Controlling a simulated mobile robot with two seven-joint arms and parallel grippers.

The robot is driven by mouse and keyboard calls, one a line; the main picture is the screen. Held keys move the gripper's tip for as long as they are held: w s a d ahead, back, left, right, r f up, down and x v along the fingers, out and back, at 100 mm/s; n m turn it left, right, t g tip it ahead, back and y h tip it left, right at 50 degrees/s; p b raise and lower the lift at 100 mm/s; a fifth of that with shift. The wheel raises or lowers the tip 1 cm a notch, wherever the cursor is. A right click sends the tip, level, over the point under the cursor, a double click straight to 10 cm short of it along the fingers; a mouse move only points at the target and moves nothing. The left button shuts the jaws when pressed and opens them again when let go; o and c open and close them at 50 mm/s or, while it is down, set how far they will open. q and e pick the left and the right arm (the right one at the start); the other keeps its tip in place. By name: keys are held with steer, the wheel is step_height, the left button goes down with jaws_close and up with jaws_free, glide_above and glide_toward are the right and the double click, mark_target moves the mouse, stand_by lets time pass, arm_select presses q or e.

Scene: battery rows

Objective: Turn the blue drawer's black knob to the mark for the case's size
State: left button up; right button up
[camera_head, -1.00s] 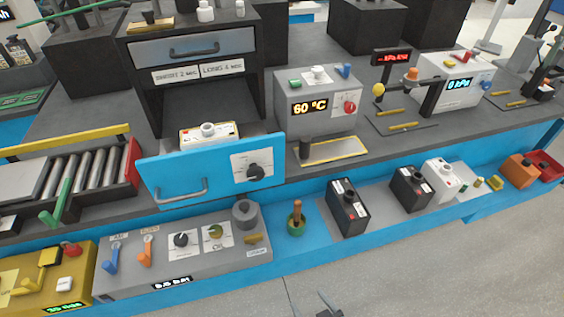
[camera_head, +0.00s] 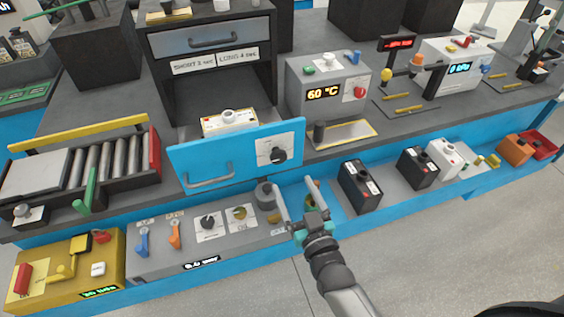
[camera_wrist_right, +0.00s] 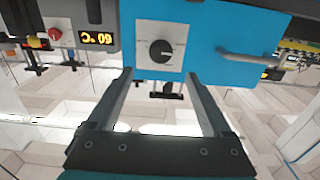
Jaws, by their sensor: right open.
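The blue drawer (camera_head: 205,165) stands pulled out below the grey cabinet, with a grey bar handle at its left. Its black knob (camera_head: 278,155) sits on a white dial plate at the right of the front; the marks are too small to read. A white case with a round top (camera_head: 228,121) shows behind the drawer front, its lower part hidden. My right gripper (camera_head: 296,187) is open and empty, below and in front of the knob, apart from it. In the right wrist view the knob (camera_wrist_right: 162,52) lies ahead, slightly above the two fingertips (camera_wrist_right: 158,82).
A grey panel with levers and dials (camera_head: 190,255) lies below the drawer. A 60 °C box (camera_head: 330,85) stands to the right. Black batteries (camera_head: 360,187) stand on the lower ledge.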

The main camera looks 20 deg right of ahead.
mark_target(280, 158)
steer(key=w, duration=0.9)
steer(key=shift+a+b, duration=0.2)
steer(key=shift+b, duration=0.2)
steer(key=shift+s, duration=0.1)
jaws_close()
